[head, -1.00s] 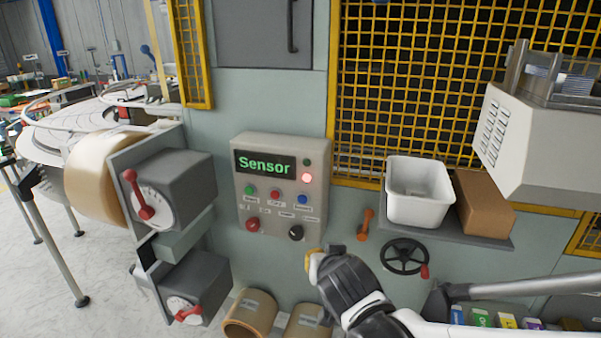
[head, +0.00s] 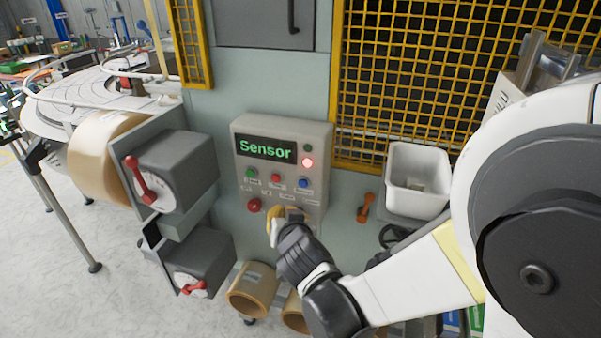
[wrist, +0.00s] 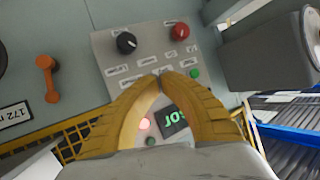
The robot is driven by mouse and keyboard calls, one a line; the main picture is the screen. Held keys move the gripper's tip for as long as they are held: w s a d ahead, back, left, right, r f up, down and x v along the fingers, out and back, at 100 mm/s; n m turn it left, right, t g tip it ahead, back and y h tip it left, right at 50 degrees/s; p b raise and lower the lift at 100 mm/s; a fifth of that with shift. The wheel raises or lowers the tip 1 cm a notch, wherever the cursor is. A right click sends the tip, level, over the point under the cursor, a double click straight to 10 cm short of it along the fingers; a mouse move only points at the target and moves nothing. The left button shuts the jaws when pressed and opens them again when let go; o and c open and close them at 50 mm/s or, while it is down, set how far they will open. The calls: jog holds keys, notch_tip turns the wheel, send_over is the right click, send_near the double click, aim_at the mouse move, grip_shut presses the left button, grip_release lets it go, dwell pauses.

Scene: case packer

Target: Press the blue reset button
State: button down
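The blue reset button (head: 303,183) is on the right of the button row on a grey control box (head: 322,190). In the wrist view it does not show; my fingers cover that part of the row. My gripper (head: 284,212) is in front of the lower part of the box, below and left of the blue button in the head view. In the wrist view its two yellow fingers curve together and their tips (wrist: 160,75) meet, with nothing seen between them. I cannot tell whether they touch the box.
The box has a "Sensor" display (head: 265,149), a lit red lamp (head: 308,162), a green button (head: 250,172), a small red button (head: 276,177) and a large red button (head: 254,205). A black knob (wrist: 127,43) shows in the wrist view. An orange handle (head: 366,207) is right of the box.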

send_near(294, 185)
notch_tip(294, 185, down, 3)
jog(key=w+a, duration=0.2)
jog(key=w, duration=0.1)
jog(key=shift+w+d+r, duration=0.2)
jog(key=shift+w+d, duration=0.05)
jog(key=shift+w, duration=0.25)
jog(key=shift+w, duration=0.15)
dwell(0.8)
jog(key=shift+w+d, duration=0.15)
jog(key=shift+w, duration=0.1)
jog(key=shift+w+d, duration=0.15)
jog(key=shift+w, duration=0.3)
dwell(0.7)
jog(key=shift+s, duration=0.1)
jog(key=shift+s+a+b, duration=0.3)
jog(key=shift+s+b, duration=0.1)
jog(key=shift+s, duration=0.35)
